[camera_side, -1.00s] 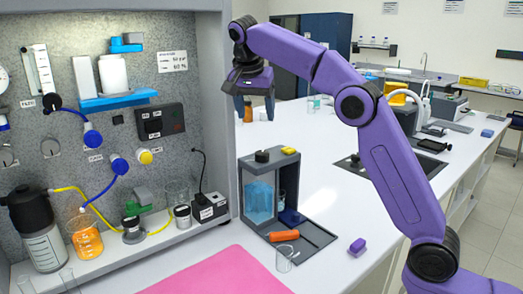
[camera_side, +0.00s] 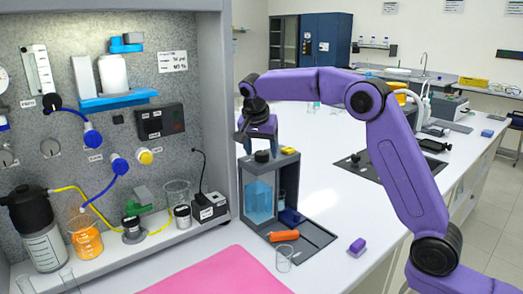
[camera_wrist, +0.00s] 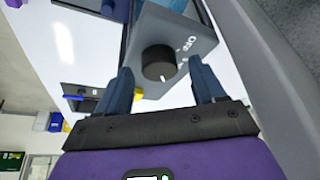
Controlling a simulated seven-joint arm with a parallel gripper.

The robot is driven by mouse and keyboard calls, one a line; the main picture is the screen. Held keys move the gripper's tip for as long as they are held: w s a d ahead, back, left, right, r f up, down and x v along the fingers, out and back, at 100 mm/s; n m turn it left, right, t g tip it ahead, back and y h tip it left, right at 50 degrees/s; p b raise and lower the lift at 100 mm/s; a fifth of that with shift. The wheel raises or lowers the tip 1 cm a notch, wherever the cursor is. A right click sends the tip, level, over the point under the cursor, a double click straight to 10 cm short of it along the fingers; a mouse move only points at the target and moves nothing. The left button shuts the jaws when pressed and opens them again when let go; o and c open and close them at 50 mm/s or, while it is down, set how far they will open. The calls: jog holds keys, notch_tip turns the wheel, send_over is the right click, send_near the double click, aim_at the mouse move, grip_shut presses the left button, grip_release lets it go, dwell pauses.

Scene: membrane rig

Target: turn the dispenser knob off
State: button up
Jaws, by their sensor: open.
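The dispenser (camera_side: 285,175) is a grey box with a clear blue tank, standing on the bench right of the cabinet. Its black round knob (camera_side: 262,156) is on top. My gripper (camera_side: 258,139) is open, pointing down just above the knob. In the wrist view its two dark blue fingers (camera_wrist: 160,80) stand either side of the knob's near edge, apart from it.
The grey cabinet wall (camera_side: 216,110) is close on the left. A purple block (camera_side: 357,247) lies to the right on open bench.

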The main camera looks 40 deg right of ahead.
jog(key=shift+w+d+f, duration=0.1)
jog(key=shift+f, duration=0.25)
jog(key=shift+c, duration=0.3)
jog(key=c, duration=1)
